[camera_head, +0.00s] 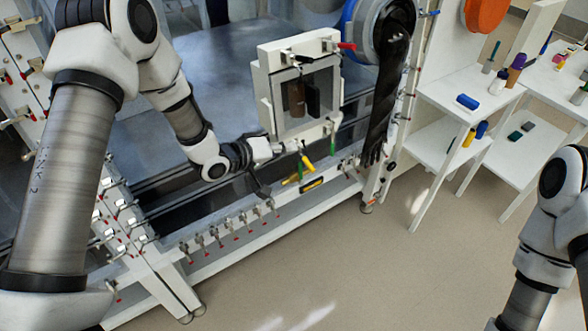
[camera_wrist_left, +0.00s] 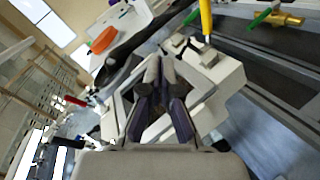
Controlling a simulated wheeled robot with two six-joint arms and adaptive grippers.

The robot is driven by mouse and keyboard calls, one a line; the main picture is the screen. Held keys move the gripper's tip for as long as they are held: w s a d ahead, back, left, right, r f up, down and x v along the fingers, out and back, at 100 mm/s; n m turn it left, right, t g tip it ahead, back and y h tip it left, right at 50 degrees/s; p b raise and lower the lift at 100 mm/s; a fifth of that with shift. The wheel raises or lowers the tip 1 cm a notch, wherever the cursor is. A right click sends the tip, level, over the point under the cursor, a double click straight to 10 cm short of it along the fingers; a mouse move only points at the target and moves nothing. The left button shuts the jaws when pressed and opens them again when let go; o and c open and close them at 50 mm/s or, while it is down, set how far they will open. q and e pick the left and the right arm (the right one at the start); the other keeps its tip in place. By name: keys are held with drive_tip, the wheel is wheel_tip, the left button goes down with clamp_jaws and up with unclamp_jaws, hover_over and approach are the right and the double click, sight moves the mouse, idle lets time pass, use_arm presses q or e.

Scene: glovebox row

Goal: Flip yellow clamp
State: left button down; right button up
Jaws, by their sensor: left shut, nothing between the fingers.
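The yellow clamp handle (camera_head: 307,163) shows at the lower edge of a white framed box, the small antechamber (camera_head: 262,95). In the left wrist view the yellow handle (camera_wrist_left: 206,18) sticks up from a pale block on the box's frame, near the top edge and cut off by it. My left gripper (camera_head: 274,148) is close to the lower left corner of the box, left of the yellow handle and apart from it. In the left wrist view its fingers (camera_wrist_left: 160,66) are shut and empty, in front of the box's door. My right gripper is out of view.
A red handle (camera_head: 347,46) and a green handle (camera_head: 332,142) also sit on the box. A brass-yellow valve (camera_head: 290,179) lies just below the yellow handle. A black glove (camera_head: 380,110) hangs to the right. White side tables (camera_head: 440,90) stand farther right; open floor lies in front.

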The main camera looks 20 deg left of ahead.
use_arm(q)
wheel_tip(320, 180, down, 2)
drive_tip(key=m+t+h+b, duration=0.4)
drive_tip(key=m+h+b, duration=0.4)
drive_tip(key=m+b, duration=0.75)
drive_tip(key=m+t+h+b, duration=0.2)
drive_tip(key=b, duration=2.3)
approach(307, 162)
drive_tip(key=x, duration=0.6)
drive_tip(key=shift+d+f+b, duration=0.3)
drive_tip(key=shift+d, duration=0.2)
drive_tip(key=shift+w, duration=0.1)
